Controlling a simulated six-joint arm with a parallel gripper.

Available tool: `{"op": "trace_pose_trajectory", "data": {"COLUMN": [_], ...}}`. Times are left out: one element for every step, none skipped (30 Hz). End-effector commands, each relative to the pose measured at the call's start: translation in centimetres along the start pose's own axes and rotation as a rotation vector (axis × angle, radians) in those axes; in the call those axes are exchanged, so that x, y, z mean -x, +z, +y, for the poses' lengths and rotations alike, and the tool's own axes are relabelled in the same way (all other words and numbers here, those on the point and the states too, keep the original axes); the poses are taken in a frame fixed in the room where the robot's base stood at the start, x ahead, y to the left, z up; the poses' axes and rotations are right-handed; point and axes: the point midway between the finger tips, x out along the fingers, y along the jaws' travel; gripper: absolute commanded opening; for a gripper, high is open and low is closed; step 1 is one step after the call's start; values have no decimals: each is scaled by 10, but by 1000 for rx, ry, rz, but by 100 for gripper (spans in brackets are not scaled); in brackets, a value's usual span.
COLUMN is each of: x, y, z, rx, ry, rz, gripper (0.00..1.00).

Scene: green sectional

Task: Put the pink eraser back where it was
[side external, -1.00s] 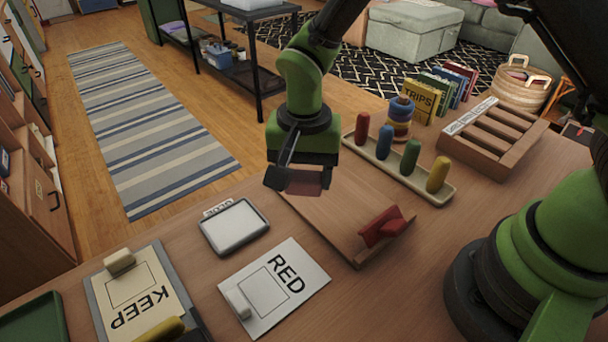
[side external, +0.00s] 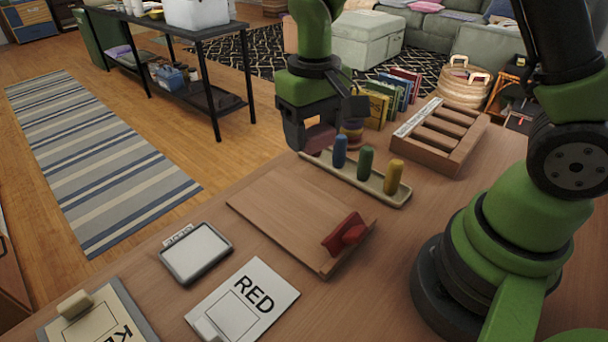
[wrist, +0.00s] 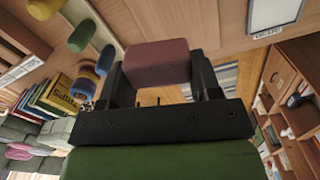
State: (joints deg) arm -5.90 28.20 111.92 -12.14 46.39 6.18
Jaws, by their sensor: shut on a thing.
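The pink eraser (wrist: 157,62) is a dull pink block held between the two black fingers of my gripper (wrist: 157,78) in the wrist view. In the side external view my gripper (side external: 322,130) is shut on it, in the air near the far left end of the peg tray. The eraser (side external: 313,145) shows there only in part, below the fingers. A tilted wooden board (side external: 290,215) lies in front, with a red piece (side external: 345,233) at its near right end.
The tray (side external: 378,190) holds upright blue, green and yellow pegs. A slotted wooden rack (side external: 435,140) and books (side external: 385,98) stand behind it. A grey-framed pad (side external: 196,252), the RED card (side external: 243,302) and the KEEP board (side external: 95,322) lie at the front left.

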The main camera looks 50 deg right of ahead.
Motion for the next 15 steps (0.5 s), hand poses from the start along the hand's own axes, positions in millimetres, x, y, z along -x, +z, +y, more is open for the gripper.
{"op": "trace_pose_trajectory", "data": {"x": [6, 9, 12, 14, 16, 18, 18, 19, 19, 18, 17, 14, 12, 9, 5], "y": [2, 3, 5, 6, 7, 8, 9, 10, 11, 12, 14, 16, 19, 22, 27], "z": [10, 14, 20, 23, 26, 28, 30, 30, 28, 25, 21, 13, 6, -3, -15], "rx": [43, 73, 108, 132, 151, 174, 190, 207, 232, 257, 286, 335, 380, 431, 509], "ry": [-1, 0, 0, 0, 0, 0, 0, 0, 0, 0, 0, 1, 1, 1, 1], "rz": [3, 3, 2, 2, 2, 1, 1, 1, 0, -1, -2, -3, -5, -5, -5], "gripper": [36, 36, 36, 36, 36, 36, 36, 36, 36, 36, 36, 36, 36, 36, 36]}}
